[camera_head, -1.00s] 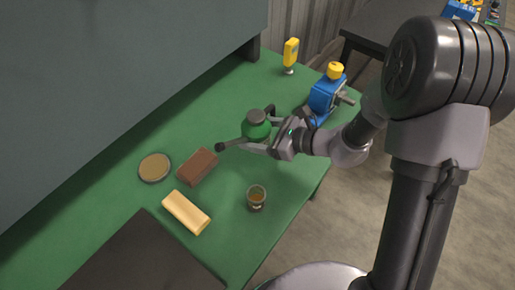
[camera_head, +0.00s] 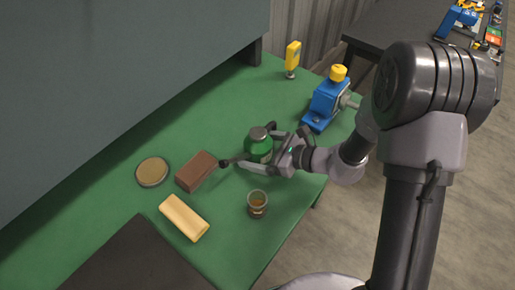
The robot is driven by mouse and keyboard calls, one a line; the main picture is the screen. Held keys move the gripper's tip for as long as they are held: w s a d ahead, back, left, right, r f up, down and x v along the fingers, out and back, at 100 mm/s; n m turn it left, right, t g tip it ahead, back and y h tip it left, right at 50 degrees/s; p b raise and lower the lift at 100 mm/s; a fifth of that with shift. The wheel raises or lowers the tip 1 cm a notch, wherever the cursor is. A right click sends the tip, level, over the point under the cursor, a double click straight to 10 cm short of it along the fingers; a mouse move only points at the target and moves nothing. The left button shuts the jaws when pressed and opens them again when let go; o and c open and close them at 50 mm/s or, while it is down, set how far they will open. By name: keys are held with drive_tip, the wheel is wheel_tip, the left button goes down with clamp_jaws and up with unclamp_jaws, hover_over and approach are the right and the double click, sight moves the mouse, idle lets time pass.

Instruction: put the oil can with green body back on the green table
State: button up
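The oil can with green body (camera_head: 259,147) is upright, with a dark cap on top and a thin spout pointing left to a dark tip. It is over the green table (camera_head: 110,190), right of the brown block. It appears to be at or very near the tabletop; its base is partly hidden by a finger, so contact is unclear. My gripper (camera_head: 258,150) reaches in from the right, one finger behind the can and one in front. It appears shut on the can's body.
A brown block (camera_head: 196,171), round tin (camera_head: 152,171), cream bar (camera_head: 184,217) and amber glass (camera_head: 257,204) lie close by. A blue device (camera_head: 325,102) and yellow-topped item (camera_head: 292,58) stand farther back. A dark panel (camera_head: 135,262) covers the front. Green surface behind the can is clear.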

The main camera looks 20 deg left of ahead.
drive_tip(key=shift+d+r+p, duration=0.1)
drive_tip(key=shift+r+p, duration=0.2)
drive_tip(key=shift+r, duration=0.05)
drive_tip(key=p+v, duration=0.3)
drive_tip(key=v, duration=0.8)
drive_tip(key=shift+s+d, duration=0.1)
drive_tip(key=shift+d, duration=0.35)
drive_tip(key=s+d+r+n+g+h, duration=0.2)
drive_tip(key=s+r+n+g+h, duration=0.15)
drive_tip(key=s+r+n, duration=0.75)
drive_tip(key=s+d+r+n+t+h, duration=0.4)
drive_tip(key=d+r+t+h, duration=0.2)
drive_tip(key=d, duration=0.4)
wheel_tip(320, 180, up, 2)
drive_tip(key=shift+r+n+h, duration=0.1)
drive_tip(key=shift+n+h, duration=0.3)
drive_tip(key=shift+h, duration=0.35)
drive_tip(key=shift+s+f+b, duration=0.1)
drive_tip(key=shift+f+b, duration=0.2)
drive_tip(key=shift+f, duration=0.15)
